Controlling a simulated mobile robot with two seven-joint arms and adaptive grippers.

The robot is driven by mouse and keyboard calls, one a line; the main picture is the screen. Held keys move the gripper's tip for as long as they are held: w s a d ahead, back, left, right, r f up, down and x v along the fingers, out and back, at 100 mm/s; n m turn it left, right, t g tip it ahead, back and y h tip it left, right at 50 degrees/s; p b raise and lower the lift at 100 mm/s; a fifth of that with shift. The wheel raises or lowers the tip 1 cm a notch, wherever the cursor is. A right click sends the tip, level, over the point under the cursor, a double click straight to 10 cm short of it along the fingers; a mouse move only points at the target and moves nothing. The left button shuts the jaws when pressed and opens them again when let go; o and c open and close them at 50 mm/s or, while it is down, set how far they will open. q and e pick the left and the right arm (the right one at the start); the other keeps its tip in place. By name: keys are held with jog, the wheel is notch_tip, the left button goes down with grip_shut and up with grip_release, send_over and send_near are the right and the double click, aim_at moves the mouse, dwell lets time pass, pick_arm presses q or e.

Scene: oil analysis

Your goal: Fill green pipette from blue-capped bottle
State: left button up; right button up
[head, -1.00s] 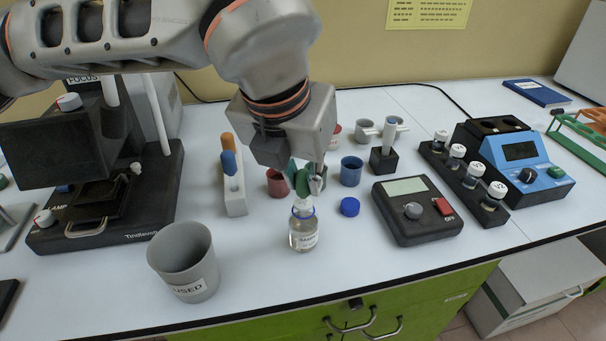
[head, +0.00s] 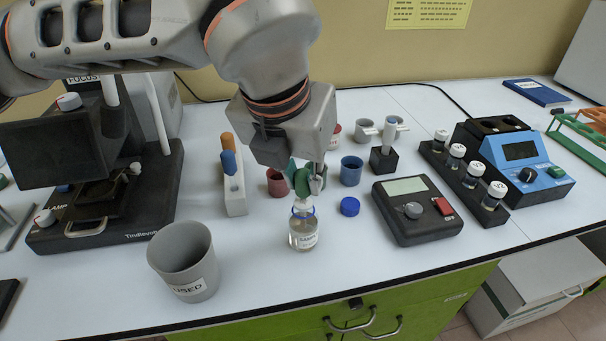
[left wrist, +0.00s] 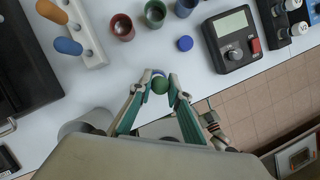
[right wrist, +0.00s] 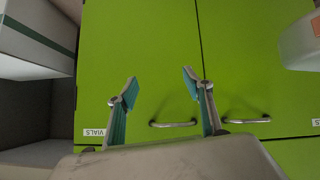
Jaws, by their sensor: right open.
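My left gripper (head: 310,183) is shut on the green pipette (head: 302,181), directly over the open clear glass bottle (head: 303,236). In the left wrist view the pipette's round green bulb (left wrist: 159,85) sits between the two fingertips (left wrist: 158,87). The pipette's lower end is at the bottle neck; how deep it reaches I cannot tell. The bottle stands upright, with clear liquid and a white label. Its blue cap (head: 349,207) lies on the table to the right, and shows in the left wrist view (left wrist: 185,43). My right gripper (right wrist: 160,84) is open and empty before green cabinet doors.
A grey USED beaker (head: 184,265) stands front left. A white rack (head: 235,190) holds orange and blue pipettes. Red (head: 277,184) and blue (head: 351,172) cups stand behind the bottle. A black meter (head: 412,213) is to the right. The table front around the bottle is clear.

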pick_arm(q)
jog(key=shift+r, duration=0.1)
dwell(0.4)
jog(key=shift+r+p, duration=0.45)
jog(key=shift+r, duration=0.75)
jog(key=shift+r+p, duration=0.85)
jog(key=shift+r, duration=0.25)
jog(key=shift+r+p, duration=0.6)
jog(key=shift+r, duration=0.55)
jog(key=shift+r+p, duration=0.4)
jog(key=shift+r, duration=0.3)
jog(key=shift+r+p, duration=0.45)
jog(key=shift+r, duration=0.35)
pick_arm(e)
notch_tip(320, 180, up, 8)
jog(key=w+t, duration=0.1)
jog(key=w, duration=0.1)
jog(key=shift+w+f, duration=0.2)
jog(key=shift+w, duration=0.35)
